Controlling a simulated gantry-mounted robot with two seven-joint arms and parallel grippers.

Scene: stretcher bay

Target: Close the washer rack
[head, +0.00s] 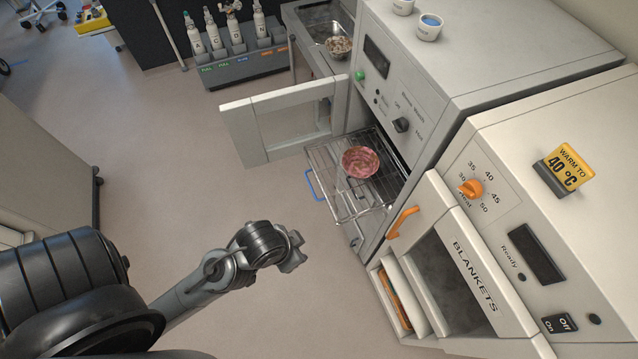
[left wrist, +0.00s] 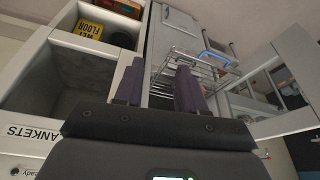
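The washer rack (head: 340,193) is a wire rack pulled out of the open front of the washer (head: 398,110). It carries a pink patterned bowl (head: 360,162) and has a blue handle (head: 313,185) on its outer edge. The washer door (head: 280,125) stands swung open beyond the rack. My left gripper (head: 293,250) is in front of the rack, apart from it and below its handle in the picture. In the left wrist view the gripper (left wrist: 160,86) has its two fingers apart with nothing held; the rack (left wrist: 188,68) and blue handle (left wrist: 216,57) show beyond them. My right gripper is out of view.
The blanket warmer (head: 490,250) stands right of the washer, with an orange handle (head: 402,222) and its lower compartment open near my gripper. A bottle holder (head: 240,65) and a sink counter (head: 318,35) are at the back. The floor left of the rack is clear.

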